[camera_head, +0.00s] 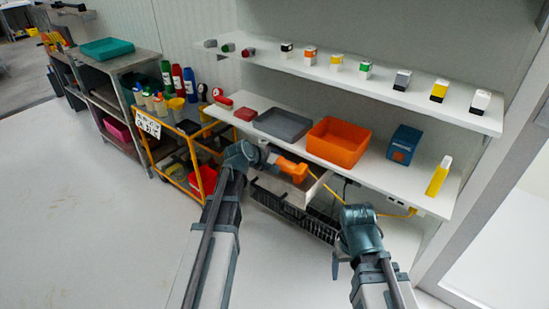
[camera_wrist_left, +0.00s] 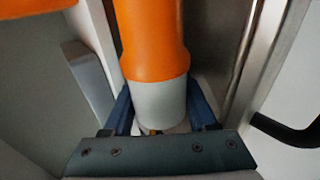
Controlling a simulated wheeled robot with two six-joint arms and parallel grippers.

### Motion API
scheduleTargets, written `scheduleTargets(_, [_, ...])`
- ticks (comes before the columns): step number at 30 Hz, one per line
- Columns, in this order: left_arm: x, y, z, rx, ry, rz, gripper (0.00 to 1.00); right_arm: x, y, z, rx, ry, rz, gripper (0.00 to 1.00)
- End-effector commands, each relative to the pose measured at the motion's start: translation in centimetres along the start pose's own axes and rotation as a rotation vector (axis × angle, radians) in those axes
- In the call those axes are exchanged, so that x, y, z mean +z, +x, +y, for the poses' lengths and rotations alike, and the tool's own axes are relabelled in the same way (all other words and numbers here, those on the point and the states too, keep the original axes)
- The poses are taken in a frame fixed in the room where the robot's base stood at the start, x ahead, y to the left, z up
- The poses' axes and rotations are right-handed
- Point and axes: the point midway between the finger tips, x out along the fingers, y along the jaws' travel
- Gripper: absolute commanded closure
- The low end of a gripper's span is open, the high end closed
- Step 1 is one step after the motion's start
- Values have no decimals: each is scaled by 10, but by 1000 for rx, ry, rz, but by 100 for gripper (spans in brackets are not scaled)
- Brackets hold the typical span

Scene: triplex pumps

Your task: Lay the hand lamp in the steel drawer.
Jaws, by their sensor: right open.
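The hand lamp (camera_head: 291,167), orange with a grey end, is at the open steel drawer (camera_head: 308,190) under the lower shelf. Its orange body (camera_wrist_left: 152,40) and grey end (camera_wrist_left: 158,100) fill the middle of the left wrist view. My left gripper (camera_wrist_left: 160,112) has a blue finger on each side of the grey end and appears shut on it. In the head view my left gripper (camera_head: 266,158) is partly hidden at the lamp. Whether the lamp touches the drawer floor is unclear. My right gripper (camera_head: 337,264) is open and empty, low in front of the shelf.
A grey tray (camera_head: 283,125), an orange bin (camera_head: 338,142) and a blue box (camera_head: 403,145) stand on the lower shelf (camera_head: 375,172) above the drawer. A black slatted basket (camera_head: 293,217) is below. A yellow cart (camera_head: 178,178) stands left. Floor at left front is clear.

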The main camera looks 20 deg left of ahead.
Motion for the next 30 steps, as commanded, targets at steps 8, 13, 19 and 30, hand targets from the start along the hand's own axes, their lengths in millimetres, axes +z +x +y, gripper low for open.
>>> scheduleTargets(8, [12,-55,-16,-60,13,-31,7,2,-32,3,-3,1,0,20])
scheduleTargets(13, [12,-97,-9,-35,12,-15,7,4,-60,5,-3,1,0,20])
scheduleTargets(19, [11,-132,-2,-11,12,-1,7,5,-84,8,-3,1,0,20])
scheduleTargets(30, [10,-152,4,12,12,7,7,6,-98,9,-3,1,0,20])
